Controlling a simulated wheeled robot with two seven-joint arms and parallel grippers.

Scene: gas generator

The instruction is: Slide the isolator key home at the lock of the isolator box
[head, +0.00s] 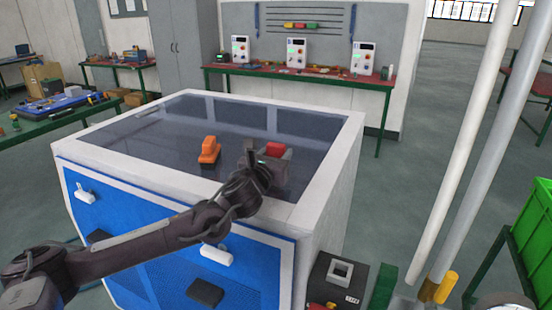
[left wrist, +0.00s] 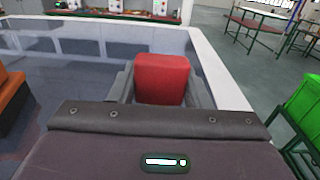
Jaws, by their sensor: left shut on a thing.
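My left gripper (head: 272,165) is above the near right part of the dark glossy top of the blue and white generator cabinet. It is shut on a red block-shaped piece, likely the isolator key (head: 275,149). In the left wrist view the red key (left wrist: 162,78) stands up between the two grey fingers. Its lower part is hidden by the gripper. The isolator box (head: 322,291) is a dark box low at the right of the cabinet. A grey square lock with an opening (head: 341,270) is on its top. The key is well apart from it. My right gripper is not seen.
An orange device (head: 209,151) sits on the cabinet top (head: 150,142), left of my left gripper. A green crate (head: 535,230) stands at the right. Pale poles (head: 470,130) rise right of the isolator box. Benches stand along the back wall.

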